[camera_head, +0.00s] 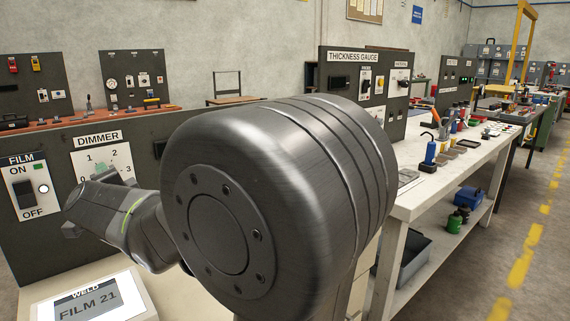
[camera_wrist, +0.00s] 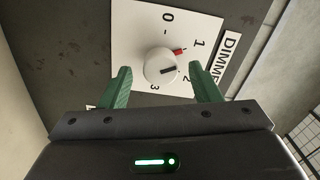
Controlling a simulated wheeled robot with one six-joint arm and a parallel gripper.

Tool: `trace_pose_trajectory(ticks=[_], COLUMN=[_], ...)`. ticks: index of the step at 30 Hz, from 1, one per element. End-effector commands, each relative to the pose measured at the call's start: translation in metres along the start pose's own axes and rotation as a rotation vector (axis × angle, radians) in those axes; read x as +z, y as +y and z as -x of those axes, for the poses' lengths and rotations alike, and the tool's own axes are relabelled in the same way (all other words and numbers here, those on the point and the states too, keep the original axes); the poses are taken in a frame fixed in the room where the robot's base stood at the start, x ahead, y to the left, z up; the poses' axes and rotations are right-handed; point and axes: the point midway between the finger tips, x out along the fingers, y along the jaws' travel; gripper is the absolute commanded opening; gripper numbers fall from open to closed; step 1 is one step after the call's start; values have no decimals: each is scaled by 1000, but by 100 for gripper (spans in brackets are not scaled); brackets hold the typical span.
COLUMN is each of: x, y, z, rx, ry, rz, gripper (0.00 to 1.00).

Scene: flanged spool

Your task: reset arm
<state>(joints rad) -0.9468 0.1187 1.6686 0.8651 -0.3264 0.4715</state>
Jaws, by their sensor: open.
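My gripper (camera_wrist: 160,68) is open in the wrist view, its two green fingers spread on either side of a white dimmer knob (camera_wrist: 158,70). Nothing is held between them, and I cannot tell how far they are from the knob. The knob's red mark points toward the 1 on the white dimmer plate (camera_wrist: 135,45). In the head view my gripper faces the dimmer plate (camera_head: 88,162) at the left and hides the knob. My large grey arm joint fills the middle of that view.
A film switch (camera_head: 24,194) marked on and off is left of the dimmer plate. A display (camera_head: 88,302) reading FILM 21 is below. A white workbench (camera_head: 430,195) with tools stands at the right. The aisle floor (camera_head: 545,260) beside it is clear.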

Motion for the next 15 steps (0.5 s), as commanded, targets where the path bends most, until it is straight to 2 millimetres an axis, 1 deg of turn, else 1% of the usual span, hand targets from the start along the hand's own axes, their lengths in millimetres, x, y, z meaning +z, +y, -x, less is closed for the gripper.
trace_pose_trajectory(ticks=[1,6,10,15], x=[0,0,0,0], y=[2,0,0,0], z=[-8,-25,-30,-32], rx=[1,0,0,0], ry=[1,1,0,0], rz=[0,1,1,3], gripper=[57,57,57,57])
